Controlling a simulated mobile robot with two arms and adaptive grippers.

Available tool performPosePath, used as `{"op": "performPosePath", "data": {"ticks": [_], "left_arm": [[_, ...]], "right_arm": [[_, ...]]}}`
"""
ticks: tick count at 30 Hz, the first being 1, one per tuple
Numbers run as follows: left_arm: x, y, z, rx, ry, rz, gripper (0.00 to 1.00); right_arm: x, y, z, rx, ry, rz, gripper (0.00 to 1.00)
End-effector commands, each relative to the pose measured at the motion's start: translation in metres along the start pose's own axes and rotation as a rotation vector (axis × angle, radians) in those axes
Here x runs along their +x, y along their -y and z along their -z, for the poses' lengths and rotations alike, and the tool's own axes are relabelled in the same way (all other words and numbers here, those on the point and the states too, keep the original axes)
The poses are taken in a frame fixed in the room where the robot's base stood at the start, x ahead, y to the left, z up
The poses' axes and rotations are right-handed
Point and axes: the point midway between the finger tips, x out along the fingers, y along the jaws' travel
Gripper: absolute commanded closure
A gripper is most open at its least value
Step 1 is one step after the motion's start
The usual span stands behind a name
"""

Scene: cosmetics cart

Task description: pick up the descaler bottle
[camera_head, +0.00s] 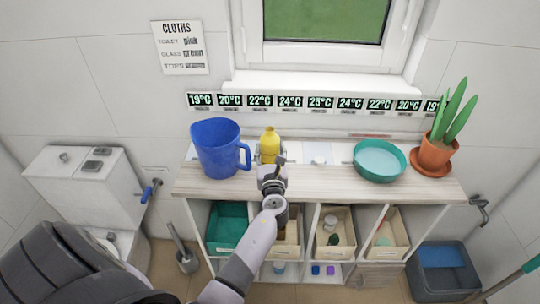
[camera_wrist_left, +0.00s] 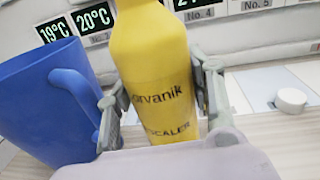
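The descaler bottle (camera_head: 269,144) is yellow with dark lettering and stands upright on the light wooden top of the shelf unit, right of the blue jug. In the left wrist view the bottle (camera_wrist_left: 158,75) fills the middle, with its top out of frame. My left gripper (camera_head: 270,160) is at the bottle from the front. Its two fingers (camera_wrist_left: 162,105) flank the bottle closely on both sides. I cannot tell whether they press on it. The gripper hides the bottle's lower part in the head view. My right gripper is not in view.
A blue jug (camera_head: 216,149) stands close left of the bottle; it also shows beside the left finger (camera_wrist_left: 45,105). A small white round item (camera_head: 318,160), a teal bowl (camera_head: 380,160) and a potted plant (camera_head: 437,150) stand to the right. Bins sit in compartments below.

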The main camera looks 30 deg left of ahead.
Motion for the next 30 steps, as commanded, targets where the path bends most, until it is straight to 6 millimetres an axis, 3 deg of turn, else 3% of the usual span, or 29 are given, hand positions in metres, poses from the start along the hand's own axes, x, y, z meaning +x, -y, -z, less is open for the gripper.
{"op": "performPosePath", "data": {"ticks": [17,26,30], "left_arm": [[0.0,0.0,0.001,0.0,-0.001,0.0,0.95],[0.0,0.0,-0.003,-0.001,0.002,0.0,0.96],[0.0,0.0,-0.014,-0.003,0.003,0.0,0.96]], "right_arm": [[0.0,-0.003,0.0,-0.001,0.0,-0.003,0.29],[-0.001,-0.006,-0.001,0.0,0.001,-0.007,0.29],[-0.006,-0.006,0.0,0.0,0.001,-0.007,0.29]]}}
